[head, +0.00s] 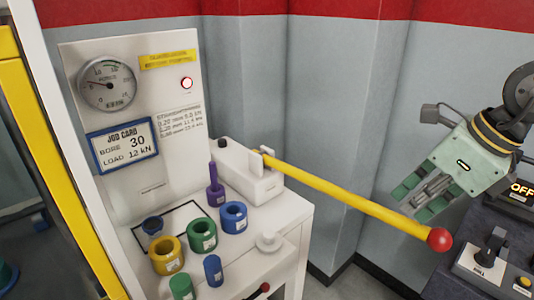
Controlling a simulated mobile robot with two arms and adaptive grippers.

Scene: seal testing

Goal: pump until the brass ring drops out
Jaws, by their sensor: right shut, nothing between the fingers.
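A yellow pump lever (345,201) with a red ball end (439,240) reaches right and downward from a white pump block (252,182). My right gripper (414,203) is shut and empty. In the picture its fingers lie just above the lever's outer end; I cannot tell whether they touch. A yellow ring (166,255) with a label stands on the white bench; I cannot tell whether it is the brass ring. A round gauge (106,86) is on the white panel, its needle left of centre. My left gripper is not in view.
A job card (123,145) reads bore 30, load 12 kN. Blue (233,217), green (181,287) and purple (215,194) pieces crowd the white bench. A dark console (485,235) with a lever switch and an OFF display stands at right. Grey walls are behind.

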